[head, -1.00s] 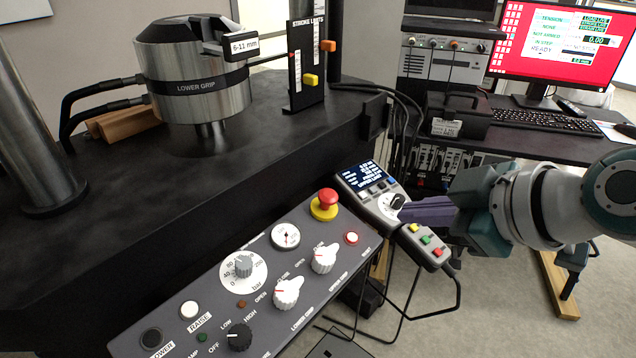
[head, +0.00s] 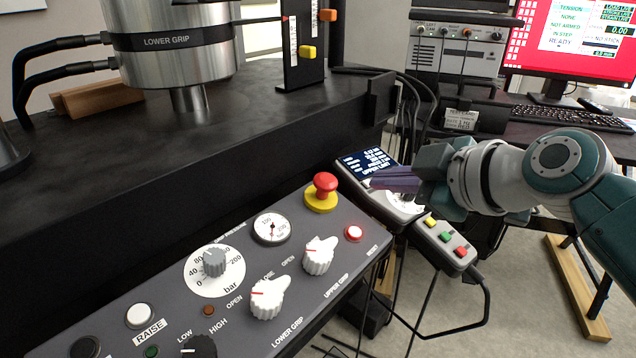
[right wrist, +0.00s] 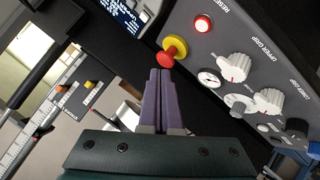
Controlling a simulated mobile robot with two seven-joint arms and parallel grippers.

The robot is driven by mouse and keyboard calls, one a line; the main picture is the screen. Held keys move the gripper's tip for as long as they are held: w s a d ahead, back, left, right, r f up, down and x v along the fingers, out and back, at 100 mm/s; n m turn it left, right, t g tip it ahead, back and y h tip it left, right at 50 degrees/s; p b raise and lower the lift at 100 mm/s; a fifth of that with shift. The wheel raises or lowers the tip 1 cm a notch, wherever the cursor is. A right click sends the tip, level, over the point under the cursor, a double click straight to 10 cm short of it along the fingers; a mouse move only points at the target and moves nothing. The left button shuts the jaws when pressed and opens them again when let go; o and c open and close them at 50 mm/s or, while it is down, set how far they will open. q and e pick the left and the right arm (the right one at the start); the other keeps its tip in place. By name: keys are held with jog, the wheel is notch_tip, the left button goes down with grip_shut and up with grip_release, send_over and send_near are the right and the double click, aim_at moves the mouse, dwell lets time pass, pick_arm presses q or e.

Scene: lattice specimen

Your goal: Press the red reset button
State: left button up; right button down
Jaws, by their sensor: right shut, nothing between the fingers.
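In the head view the fingers overlap the handset, above and right of the button. In the right wrist view the fingertips (right wrist: 160,73) point toward the panel, with the button beyond them to the upper right, apart from them. My left gripper is out of view.
A red mushroom button on a yellow base (head: 322,190) stands up close to the reset button. White knobs (head: 319,256) and a gauge (head: 272,229) are left of it. The handset (head: 440,232) with coloured keys is on the right. A dark machine table (head: 250,130) lies behind.

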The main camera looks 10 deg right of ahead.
jog(key=b, duration=0.7)
send_near(348, 224)
jog(key=w, duration=0.1)
jog(key=w+a, duration=0.1)
jog(key=w, duration=0.1)
jog(key=shift+w+r, duration=0.15)
jog(key=shift+w, duration=0.05)
jog(key=shift+w+a+f+b, duration=0.2)
jog(key=shift+w+f+b, duration=0.05)
jog(key=shift+f+b, duration=0.4)
jog(key=shift+f, duration=0.1)
dwell(0.5)
jog(key=shift+f+b, duration=0.35)
jog(key=shift+b, duration=0.05)
jog(key=shift+w+a+f+b, duration=0.1)
jog(key=shift+w+f+b, duration=0.05)
jog(key=shift+f+b, duration=0.25)
dwell(0.6)
jog(key=shift+s+r+p, duration=0.2)
jog(key=shift+r+p, duration=0.6)
